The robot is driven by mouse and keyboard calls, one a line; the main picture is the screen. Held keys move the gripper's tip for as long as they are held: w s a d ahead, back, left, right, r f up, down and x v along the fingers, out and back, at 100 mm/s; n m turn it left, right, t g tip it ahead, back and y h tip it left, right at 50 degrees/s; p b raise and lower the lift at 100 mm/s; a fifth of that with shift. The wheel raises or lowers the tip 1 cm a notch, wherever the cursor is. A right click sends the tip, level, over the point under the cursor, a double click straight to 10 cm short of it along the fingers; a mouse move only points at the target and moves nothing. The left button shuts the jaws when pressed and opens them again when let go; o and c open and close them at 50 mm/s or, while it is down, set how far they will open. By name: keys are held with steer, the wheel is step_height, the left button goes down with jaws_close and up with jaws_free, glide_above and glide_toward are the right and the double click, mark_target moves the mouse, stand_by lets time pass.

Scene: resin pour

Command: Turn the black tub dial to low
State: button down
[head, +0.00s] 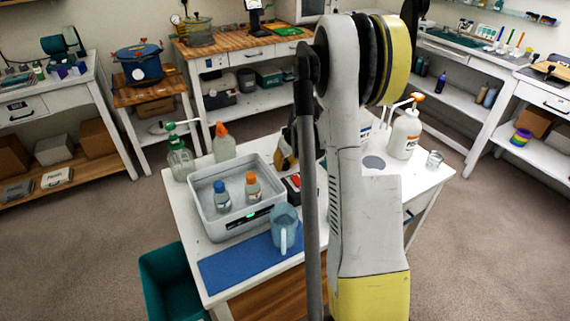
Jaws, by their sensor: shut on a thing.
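The grey tub (206,208) stands on the white table, left of my arm. Two small bottles with blue contents stand in it, one with a blue cap (221,196) and one with an orange cap (253,187). A green-lit display (250,216) shows on its front wall. I cannot make out the black dial. My gripper (286,160) shows only in part, yellow and dark, by the tub's far right corner. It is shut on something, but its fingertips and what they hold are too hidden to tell.
A blue jug (285,228) stands close to the tub's front right corner, by a blue mat (235,262). A red and black item (293,186) lies between tub and arm.

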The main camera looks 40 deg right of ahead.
steer(key=shift+n, duration=0.4)
steer(key=c, duration=1)
jaws_free()
steer(key=shift+w, duration=0.1)
steer(key=v, duration=1.2)
steer(key=shift+d, duration=0.15)
